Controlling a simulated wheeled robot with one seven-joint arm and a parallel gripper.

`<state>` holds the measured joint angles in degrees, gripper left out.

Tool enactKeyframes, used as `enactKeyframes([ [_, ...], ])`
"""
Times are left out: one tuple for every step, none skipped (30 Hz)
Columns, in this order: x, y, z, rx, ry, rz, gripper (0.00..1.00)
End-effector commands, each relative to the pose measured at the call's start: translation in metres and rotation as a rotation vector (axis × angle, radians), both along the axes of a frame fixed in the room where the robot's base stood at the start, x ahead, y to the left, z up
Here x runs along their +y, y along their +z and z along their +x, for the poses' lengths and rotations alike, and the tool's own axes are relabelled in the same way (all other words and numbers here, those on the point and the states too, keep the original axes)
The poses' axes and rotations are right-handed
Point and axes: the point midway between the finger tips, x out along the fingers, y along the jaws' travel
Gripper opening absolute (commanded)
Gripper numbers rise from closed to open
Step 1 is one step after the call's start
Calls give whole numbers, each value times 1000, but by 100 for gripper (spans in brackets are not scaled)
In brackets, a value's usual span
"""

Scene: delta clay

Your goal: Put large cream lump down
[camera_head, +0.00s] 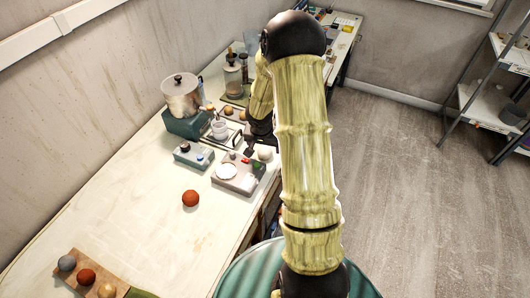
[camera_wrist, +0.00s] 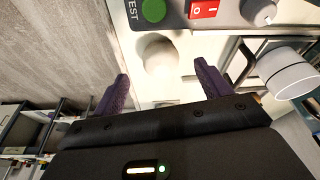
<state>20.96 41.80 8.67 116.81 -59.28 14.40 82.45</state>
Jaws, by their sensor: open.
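The large cream lump (camera_wrist: 158,57) is a pale round ball on the light tabletop, close beside the device with the green TEST button. In the wrist view my gripper (camera_wrist: 161,72) is open, with one dark purple finger to each side of the lump and a visible gap on both sides. The lump lies at or just beyond the fingertips; I cannot tell the exact depth. In the head view the lump (camera_head: 264,153) shows at the right edge of the table, below the end of my arm. My fingers are mostly hidden there.
The device with a white round pan (camera_head: 226,171) stands left of the lump. A smaller control box (camera_head: 194,154), a metal pot (camera_head: 181,95) and a white cup (camera_head: 219,129) are nearby. An orange-red ball (camera_head: 190,198) lies on clear table. A wooden board (camera_head: 87,273) holds several balls.

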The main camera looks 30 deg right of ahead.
Motion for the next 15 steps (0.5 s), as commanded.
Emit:
enactKeyframes([
  [-1,-6,1,3,0,1,76],
  [-1,-9,1,5,1,1,76],
  [-2,-14,2,4,0,0,76],
  [-3,-18,4,4,-1,0,76],
  [-3,-22,5,4,0,0,76],
  [-4,-29,6,3,0,0,76],
  [-5,-33,7,4,-1,0,76],
  [-5,-36,7,4,0,-1,76],
  [-6,-39,8,2,-1,-1,76],
  [-6,-41,9,1,0,0,76],
  [-7,-42,9,1,0,0,76],
  [-7,-43,10,0,-1,-1,76],
  [-7,-43,10,0,-2,0,76],
  [-7,-43,10,0,-2,0,76],
  [-7,-43,10,0,-2,0,76],
])
